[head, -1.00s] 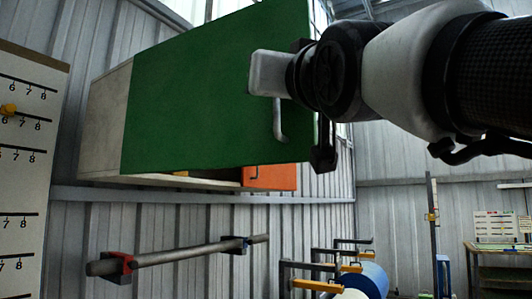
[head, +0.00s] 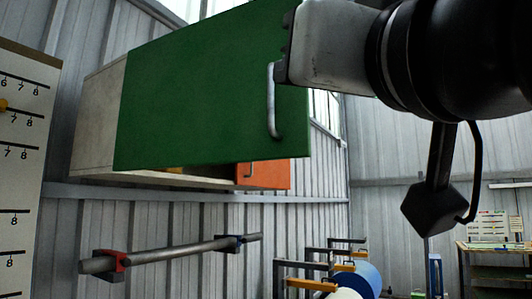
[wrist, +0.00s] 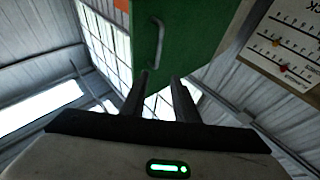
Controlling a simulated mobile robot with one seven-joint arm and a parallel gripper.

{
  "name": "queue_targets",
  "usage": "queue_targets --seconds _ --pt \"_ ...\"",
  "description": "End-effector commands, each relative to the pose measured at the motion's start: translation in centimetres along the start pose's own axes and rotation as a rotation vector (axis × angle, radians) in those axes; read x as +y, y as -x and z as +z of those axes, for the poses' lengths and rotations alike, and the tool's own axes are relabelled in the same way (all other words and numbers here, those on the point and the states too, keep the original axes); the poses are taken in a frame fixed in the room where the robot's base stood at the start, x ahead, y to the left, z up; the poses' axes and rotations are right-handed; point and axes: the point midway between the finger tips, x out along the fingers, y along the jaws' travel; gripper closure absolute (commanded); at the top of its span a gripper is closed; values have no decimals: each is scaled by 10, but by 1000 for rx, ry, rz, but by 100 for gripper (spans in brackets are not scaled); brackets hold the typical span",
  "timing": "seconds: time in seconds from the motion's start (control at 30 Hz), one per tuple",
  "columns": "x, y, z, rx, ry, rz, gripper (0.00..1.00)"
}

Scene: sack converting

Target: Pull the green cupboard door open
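The green cupboard door (head: 195,95) hangs at upper centre in the head view. Its lower edge slants away from the cupboard front, so it stands partly open, with a dark gap beneath. Its pale bar handle (head: 271,105) is near the right edge. In the wrist view the door (wrist: 195,35) and its handle (wrist: 156,40) are ahead of my gripper (wrist: 160,76). The two dark fingers are apart with nothing visibly held between them; the handle's end appears close to the tips. In the head view the fingers are hidden and the gripper body covers the door's upper right.
The pale cupboard body (head: 97,120) is on the wall, with an orange door (head: 265,174) farther along. A metal bar (head: 180,250) on brackets runs below. A blue roll (head: 365,278) stands lower right. A marked board (head: 22,170) is at left.

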Motion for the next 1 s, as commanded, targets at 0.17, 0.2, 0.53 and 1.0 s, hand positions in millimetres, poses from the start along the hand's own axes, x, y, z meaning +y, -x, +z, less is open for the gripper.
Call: queue_targets --seconds 0.17,0.2,0.53,1.0 --pt "0 21 0 1 0 0 72" --pt "0 24 -1 1 0 0 72" --pt "0 26 0 -1 0 0 72" --pt "12 14 55 -134 8 34 72"
